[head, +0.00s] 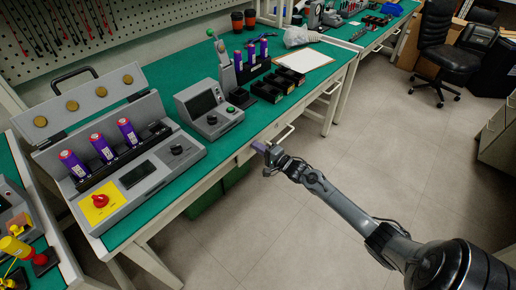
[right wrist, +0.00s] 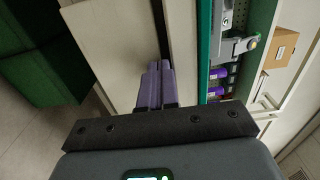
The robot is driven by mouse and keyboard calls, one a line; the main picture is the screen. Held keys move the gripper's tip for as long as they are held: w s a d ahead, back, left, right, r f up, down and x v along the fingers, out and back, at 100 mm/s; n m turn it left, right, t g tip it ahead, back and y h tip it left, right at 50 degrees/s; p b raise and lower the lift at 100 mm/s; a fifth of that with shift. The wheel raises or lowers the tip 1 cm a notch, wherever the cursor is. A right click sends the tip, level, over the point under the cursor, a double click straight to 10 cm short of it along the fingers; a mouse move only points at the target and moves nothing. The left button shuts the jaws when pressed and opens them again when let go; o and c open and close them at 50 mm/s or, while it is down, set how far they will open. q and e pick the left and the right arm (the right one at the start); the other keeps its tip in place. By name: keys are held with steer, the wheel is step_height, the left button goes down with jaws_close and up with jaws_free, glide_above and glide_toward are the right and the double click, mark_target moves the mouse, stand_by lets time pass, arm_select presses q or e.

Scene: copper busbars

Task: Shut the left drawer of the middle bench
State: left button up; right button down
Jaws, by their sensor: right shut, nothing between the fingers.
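The middle bench (head: 215,155) has a green top and a cream front with drawers under its edge. The drawer front (head: 245,156) at the left, in the head view, is partly hidden by my right gripper. My right gripper (head: 260,146) is at that front, just below the bench edge, with its purple fingers shut and empty. In the right wrist view the shut fingers (right wrist: 154,84) are close against a cream panel (right wrist: 125,45), beside a dark gap (right wrist: 160,40). I cannot tell whether they touch it or how far the drawer stands out. My left gripper is out of view.
A handle (head: 284,134) and another handle (head: 333,88) show further right along the bench front. A grey test unit (head: 130,170) with purple cells and a small console (head: 208,108) stand on top. Green bins (head: 205,200) are beneath.

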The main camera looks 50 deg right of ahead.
steer(key=shift+w+f, duration=0.15)
steer(key=shift+w, duration=0.55)
